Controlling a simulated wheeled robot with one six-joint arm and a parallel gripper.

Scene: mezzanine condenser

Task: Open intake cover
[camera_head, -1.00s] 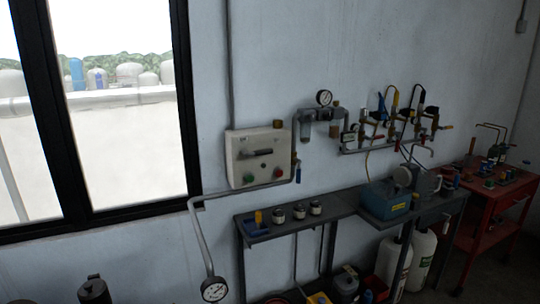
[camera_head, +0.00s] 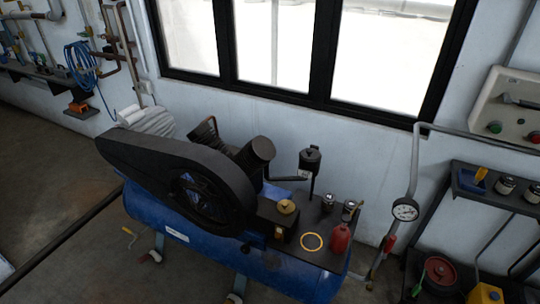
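A blue tank-mounted compressor (camera_head: 175,225) with a large black belt guard (camera_head: 150,170) stands below the window. On its right end is a small black canister with a lid (camera_head: 310,155), joined by a dark pipe to the pump; it looks like an air intake, and its lid appears seated. A black box (camera_head: 282,228) with a yellow round knob (camera_head: 287,206) sits in front of it. I cannot tell for certain which part is the intake cover. My gripper is not in view.
On the compressor's right end plate stand a red bottle (camera_head: 341,238), two small jars and a yellow ring (camera_head: 312,242). A gauge (camera_head: 405,209) on a pipe and a shelf (camera_head: 490,190) are at right. Open floor (camera_head: 60,150) lies left; a dark bar (camera_head: 60,237) crosses the lower left.

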